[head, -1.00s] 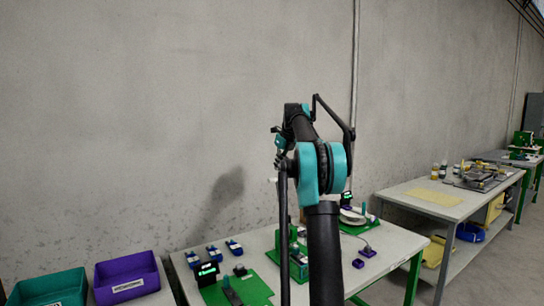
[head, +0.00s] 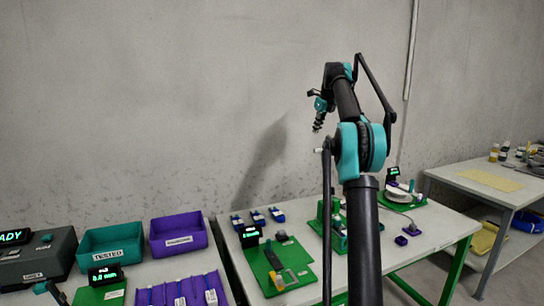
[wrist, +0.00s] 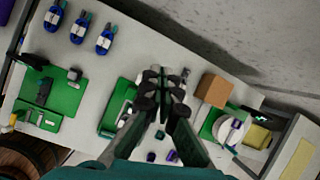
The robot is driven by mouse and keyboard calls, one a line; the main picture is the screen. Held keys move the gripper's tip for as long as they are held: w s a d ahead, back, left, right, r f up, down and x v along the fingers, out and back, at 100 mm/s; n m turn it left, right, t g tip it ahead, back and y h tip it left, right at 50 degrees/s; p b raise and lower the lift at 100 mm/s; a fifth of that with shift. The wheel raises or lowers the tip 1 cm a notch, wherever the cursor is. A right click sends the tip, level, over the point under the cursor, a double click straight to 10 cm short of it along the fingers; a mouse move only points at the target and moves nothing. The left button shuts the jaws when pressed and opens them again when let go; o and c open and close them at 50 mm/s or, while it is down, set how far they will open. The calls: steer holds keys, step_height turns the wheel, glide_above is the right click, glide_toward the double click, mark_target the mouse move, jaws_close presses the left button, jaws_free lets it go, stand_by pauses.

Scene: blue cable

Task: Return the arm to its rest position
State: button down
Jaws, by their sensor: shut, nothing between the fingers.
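My arm (head: 365,235) rises at the right of the middle in the head view, its elbow bent and its upper links folded up in front of the wall. My gripper (head: 318,128) hangs at the upper left end of the arm, high above the table and apart from everything. In the wrist view my gripper (wrist: 160,82) is shut, with its dark fingers together and nothing between them. Several blue cable bundles (head: 257,217) lie in a row at the table's back left; they also show in the wrist view (wrist: 80,28).
The table (head: 420,235) carries a green board (head: 285,272) with a display, more green fixtures and a small purple block (head: 401,240). Purple (head: 178,234) and teal (head: 111,247) bins stand on the left bench. A brown box (wrist: 215,91) shows in the wrist view. Open air surrounds the raised arm.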

steer(key=s+a+f+n, duration=0.3)
steer(key=s+f+n, duration=0.6)
steer(key=s+f, duration=0.4)
steer(key=s+a+f+n+h, duration=0.1)
steer(key=s+a+f+n, duration=0.2)
steer(key=s+f+n, duration=0.7)
steer(key=s+a+f+n, duration=0.4)
steer(key=s+f+n, duration=0.6)
steer(key=s, duration=2.2)
step_height(320, 180, down, 6)
steer(key=shift+f+g, duration=0.1)
steer(key=shift+g, duration=0.2)
